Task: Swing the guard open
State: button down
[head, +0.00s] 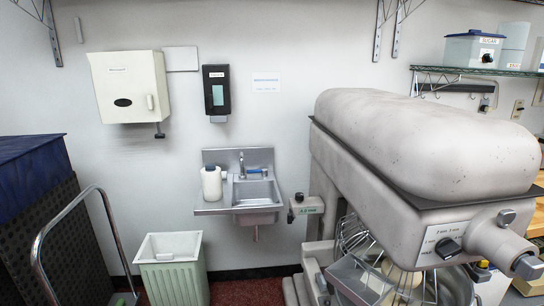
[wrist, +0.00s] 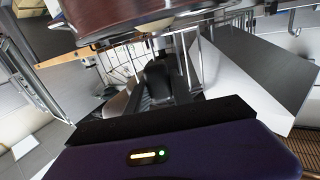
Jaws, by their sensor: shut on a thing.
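The mixer (head: 425,140) is large, grey and worn, standing at the right in the head view. Its wire guard (head: 352,238) shows under the mixer head, with a slanted metal chute (head: 352,280) at its front left. In the wrist view the guard's upright bars (wrist: 207,62) and the grey chute panel (wrist: 265,75) are close ahead. My gripper (wrist: 158,78) is shut on the guard, its dark fingers among the bars. The exact grip point is partly hidden by the fingers. My gripper does not show in the head view.
A steel sink (head: 257,192) hangs on the back wall, with a pale green bin (head: 172,265) below left. A cart with a curved metal handle (head: 40,250) stands at the left. A wire shelf (head: 470,70) is at upper right. Red floor shows between bin and mixer.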

jog(key=shift+w+a+m+g+h+p, duration=0.45)
jog(key=shift+w+a+p, duration=0.35)
jog(key=shift+p, duration=0.95)
jog(key=c, duration=1.1)
grip_release()
jog(key=shift+s, duration=0.2)
jog(key=shift+s, duration=0.1)
jog(key=shift+f+p+v, duration=0.1)
jog(key=shift+p+v, duration=0.45)
jog(key=shift+v, duration=1.35)
jog(key=shift+f+p+v, duration=0.15)
jog(key=shift+p+v, duration=0.4)
jog(key=shift+v, duration=1.35)
